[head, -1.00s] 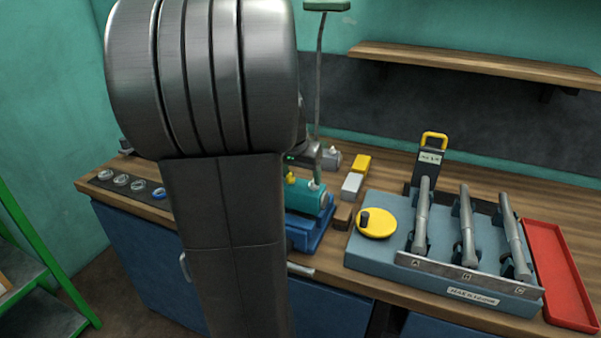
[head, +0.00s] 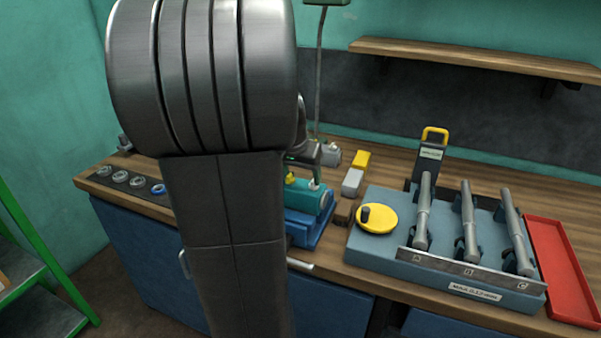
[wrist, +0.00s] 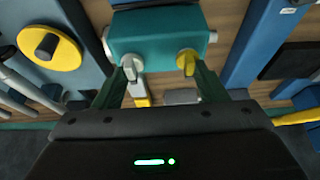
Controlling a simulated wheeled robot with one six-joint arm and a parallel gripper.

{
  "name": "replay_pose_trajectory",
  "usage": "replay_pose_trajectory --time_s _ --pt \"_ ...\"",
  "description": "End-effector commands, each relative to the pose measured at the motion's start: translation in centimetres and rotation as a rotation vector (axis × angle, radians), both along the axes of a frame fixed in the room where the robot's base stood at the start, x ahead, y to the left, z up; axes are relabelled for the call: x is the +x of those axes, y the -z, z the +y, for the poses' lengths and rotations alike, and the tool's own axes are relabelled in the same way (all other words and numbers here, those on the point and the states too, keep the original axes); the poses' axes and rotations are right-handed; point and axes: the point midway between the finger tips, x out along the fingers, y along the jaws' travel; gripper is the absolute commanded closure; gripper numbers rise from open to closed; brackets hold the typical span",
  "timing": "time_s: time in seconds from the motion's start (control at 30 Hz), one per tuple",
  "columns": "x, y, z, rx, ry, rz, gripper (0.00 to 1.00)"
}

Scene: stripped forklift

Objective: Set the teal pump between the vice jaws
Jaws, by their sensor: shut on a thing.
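The teal pump (head: 308,196) is a block with a yellow fitting and a pale fitting on top. It also shows in the wrist view (wrist: 155,40), at the top middle. My gripper (wrist: 165,76) is shut on the pump, its two dark green fingers at the fittings. In the head view my arm hides most of the gripper and the left part of the pump. The blue vice (head: 309,234) is at the bench's front edge, directly below the pump in the head view. Its jaws are mostly hidden, and I cannot tell whether the pump rests between them.
A grey-blue fixture (head: 378,258) with a yellow disc (head: 377,219) and several grey cylinders stands right of the vice. Yellow (head: 361,160) and grey (head: 352,182) blocks lie behind. A red tray (head: 562,270) is far right. Rings (head: 121,177) line the bench's left end.

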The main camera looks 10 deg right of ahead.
Motion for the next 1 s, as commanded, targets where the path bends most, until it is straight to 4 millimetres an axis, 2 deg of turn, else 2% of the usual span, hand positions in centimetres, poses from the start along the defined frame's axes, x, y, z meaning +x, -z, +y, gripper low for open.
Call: replay_pose_trajectory --time_s 1.0 --pt "0.1 1.5 0.0 -0.001 0.0 -0.004 1.0"
